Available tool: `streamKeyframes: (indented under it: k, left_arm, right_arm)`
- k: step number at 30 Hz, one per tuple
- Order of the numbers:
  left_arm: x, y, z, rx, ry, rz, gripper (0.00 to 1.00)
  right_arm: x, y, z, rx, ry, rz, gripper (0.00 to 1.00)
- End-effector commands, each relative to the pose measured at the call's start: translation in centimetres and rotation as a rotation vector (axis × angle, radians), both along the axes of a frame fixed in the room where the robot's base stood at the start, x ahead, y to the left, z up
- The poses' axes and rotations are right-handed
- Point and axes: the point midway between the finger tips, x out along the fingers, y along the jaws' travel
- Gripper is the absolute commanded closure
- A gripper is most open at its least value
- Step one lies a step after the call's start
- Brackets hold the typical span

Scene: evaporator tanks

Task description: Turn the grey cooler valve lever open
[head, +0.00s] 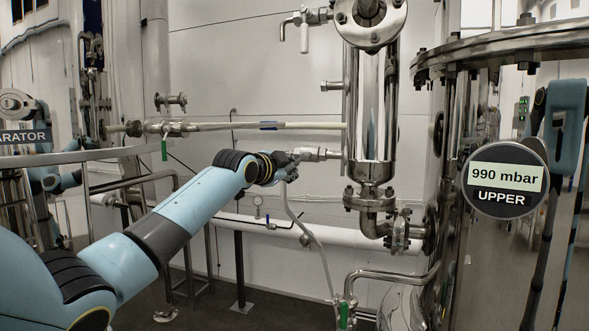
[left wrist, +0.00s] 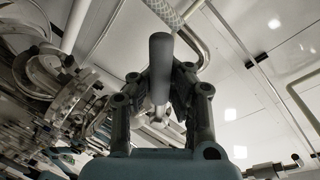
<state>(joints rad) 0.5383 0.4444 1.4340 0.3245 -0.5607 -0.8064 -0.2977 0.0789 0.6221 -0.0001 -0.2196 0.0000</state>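The cooler valve (head: 318,154) is a small metal valve on the side of the upright steel cooler column (head: 373,110), in the middle of the head view. My left gripper (head: 285,165) is at this valve, and its fingers look small and dark there. In the left wrist view the grey lever (left wrist: 160,58) is a round bar between the two fingers of my left gripper (left wrist: 168,90). The fingers are drawn in close on both sides of it and look shut on it. The lever is mostly hidden in the head view. My right gripper is not in view.
A large steel tank with a round display (head: 505,178) reading 990 mbar UPPER stands at the right. A thin hose (head: 308,232) hangs below the valve. A pipe with a green-handled valve (head: 164,149) runs behind my left arm. Another green handle (head: 344,316) is low down.

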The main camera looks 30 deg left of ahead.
Motion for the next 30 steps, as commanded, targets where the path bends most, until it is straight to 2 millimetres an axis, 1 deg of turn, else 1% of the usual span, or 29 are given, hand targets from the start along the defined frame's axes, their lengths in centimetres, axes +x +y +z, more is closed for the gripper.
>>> streamKeyframes:
  k: [1,15,22,30]
  left_arm:
    - [-0.2,0.2,-0.3,0.043,0.028,0.001,1.00]
    - [-0.4,0.9,1.6,0.446,0.126,-0.003,1.00]
    - [-0.4,1.0,2.1,0.577,0.156,-0.005,1.00]
    - [-0.4,1.0,2.3,0.654,0.175,-0.005,1.00]
  right_arm:
    - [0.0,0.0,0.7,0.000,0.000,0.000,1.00]
    - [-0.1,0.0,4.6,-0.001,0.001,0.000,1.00]
    - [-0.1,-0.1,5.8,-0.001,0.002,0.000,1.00]
    - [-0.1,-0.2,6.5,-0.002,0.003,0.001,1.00]
